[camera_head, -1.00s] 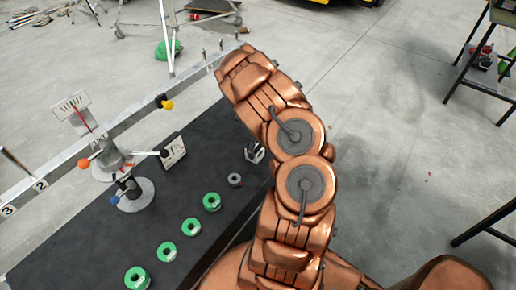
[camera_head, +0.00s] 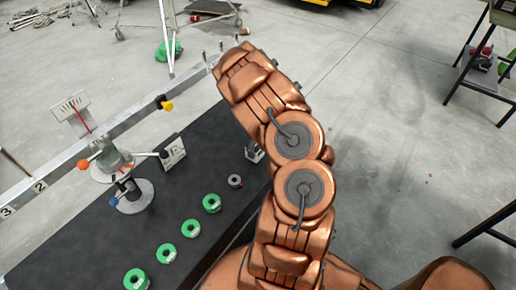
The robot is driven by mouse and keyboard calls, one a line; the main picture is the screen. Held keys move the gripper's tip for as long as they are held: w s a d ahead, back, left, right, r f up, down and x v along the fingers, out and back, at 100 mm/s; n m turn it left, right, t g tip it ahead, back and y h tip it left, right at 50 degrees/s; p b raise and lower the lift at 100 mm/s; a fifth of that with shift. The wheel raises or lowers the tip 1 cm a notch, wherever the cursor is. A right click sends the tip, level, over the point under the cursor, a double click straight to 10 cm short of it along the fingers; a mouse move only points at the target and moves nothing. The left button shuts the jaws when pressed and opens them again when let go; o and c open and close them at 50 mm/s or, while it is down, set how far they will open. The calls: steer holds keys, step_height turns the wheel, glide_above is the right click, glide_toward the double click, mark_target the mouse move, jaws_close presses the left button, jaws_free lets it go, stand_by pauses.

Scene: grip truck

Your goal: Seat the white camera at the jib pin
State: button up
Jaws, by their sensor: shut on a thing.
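My arm covers the middle of the head view, and my gripper's fingers are hidden behind it. A small whitish and dark piece (camera_head: 254,153) peeks out at the arm's left edge, over the dark bench top. I cannot tell whether it is the white camera or part of my gripper. The metal jib beam (camera_head: 62,163) runs diagonally at the left, marked with numbers. Small upright pins (camera_head: 221,46) stand near its far end. I cannot tell which one is the jib pin.
A dark bench (camera_head: 110,240) carries several green rings (camera_head: 191,228), a small grey ring (camera_head: 235,181), a white card (camera_head: 173,154) and a round-based stand (camera_head: 134,196). A tripod stand (camera_head: 166,40) is behind. Open floor (camera_head: 390,120) lies at the right.

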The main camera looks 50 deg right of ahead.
steer(key=shift+r, duration=0.8)
steer(key=shift+r, duration=2.3)
steer(key=shift+r, duration=0.2)
step_height(320, 180, up, 7)
steer(key=p, duration=0.2)
stand_by(0.8)
steer(key=shift+w+a+r, duration=0.1)
